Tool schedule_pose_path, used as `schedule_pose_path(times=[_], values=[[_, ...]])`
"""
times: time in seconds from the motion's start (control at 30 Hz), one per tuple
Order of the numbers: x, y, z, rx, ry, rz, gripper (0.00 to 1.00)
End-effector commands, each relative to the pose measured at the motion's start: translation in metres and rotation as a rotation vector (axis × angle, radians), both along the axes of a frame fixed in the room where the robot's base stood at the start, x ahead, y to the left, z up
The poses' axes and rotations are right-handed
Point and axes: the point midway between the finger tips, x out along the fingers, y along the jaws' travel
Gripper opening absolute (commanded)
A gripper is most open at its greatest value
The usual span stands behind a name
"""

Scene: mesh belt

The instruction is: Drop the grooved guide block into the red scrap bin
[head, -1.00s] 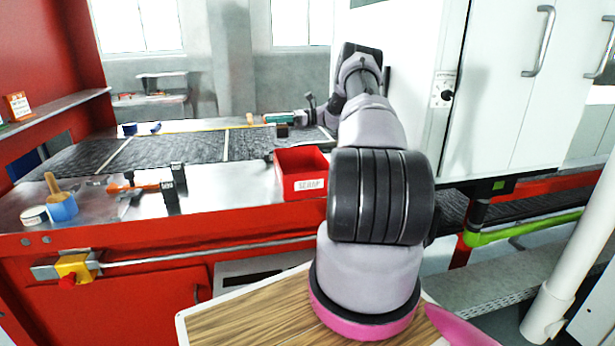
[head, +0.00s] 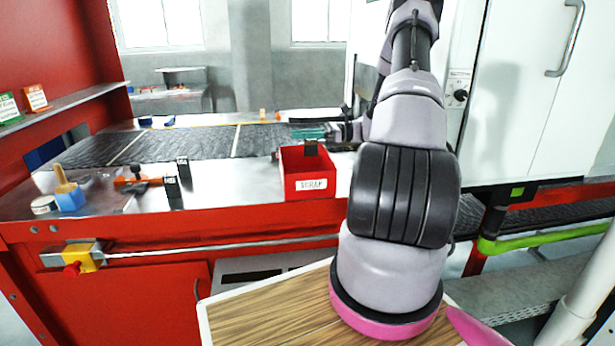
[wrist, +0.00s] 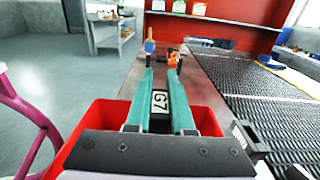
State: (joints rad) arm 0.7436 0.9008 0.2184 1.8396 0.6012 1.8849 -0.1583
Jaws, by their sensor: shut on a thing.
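The red scrap bin (head: 309,184), with a white SCRAP label on its front, stands on the metal bench near its front edge. My gripper (head: 318,132) has teal fingers and is shut on a dark block (head: 311,147), held at the bin's top opening near its back edge. In the wrist view the block (wrist: 160,103) sits between the fingers of my gripper (wrist: 160,76) and carries a white G7 label. The red bin walls (wrist: 92,127) show on both sides below it. The block's grooves cannot be made out, and the bin floor is hidden.
The dark mesh belt (head: 75,152) runs behind the bin. Left on the bench are black blocks (head: 172,187), an orange tool (head: 137,180), a blue cup with a brush (head: 70,197) and a white roll (head: 44,204). The bench between these and the bin is clear.

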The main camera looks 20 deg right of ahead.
Motion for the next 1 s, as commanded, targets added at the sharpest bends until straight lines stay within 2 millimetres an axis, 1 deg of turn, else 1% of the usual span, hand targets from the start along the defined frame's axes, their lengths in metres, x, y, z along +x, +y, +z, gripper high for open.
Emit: schedule_pose_path(times=[0.03, 0.1, 0.23, 0.4, 0.63, 0.67, 0.7, 0.73, 1.0], values=[[0.0, 0.0, -0.007, 0.001, 0.001, 0.0, 0.0], [0.001, 0.0, -0.014, 0.001, 0.0, 0.0, 0.0], [0.001, 0.0, -0.025, 0.001, 0.001, 0.0, 0.0], [0.0, 0.0, -0.031, 0.0, 0.0, 0.0, 0.0], [0.0, 0.0, -0.031, 0.0, 0.0, 0.0, 0.0], [0.001, 0.0, -0.031, 0.0, 0.0, 0.0, 0.28], [0.001, 0.0, -0.031, 0.0, 0.0, 0.0, 0.44], [0.001, 0.0, -0.031, 0.0, 0.0, 0.0, 0.55], [0.0, 0.0, -0.032, 0.0, 0.0, 0.0, 0.56]])
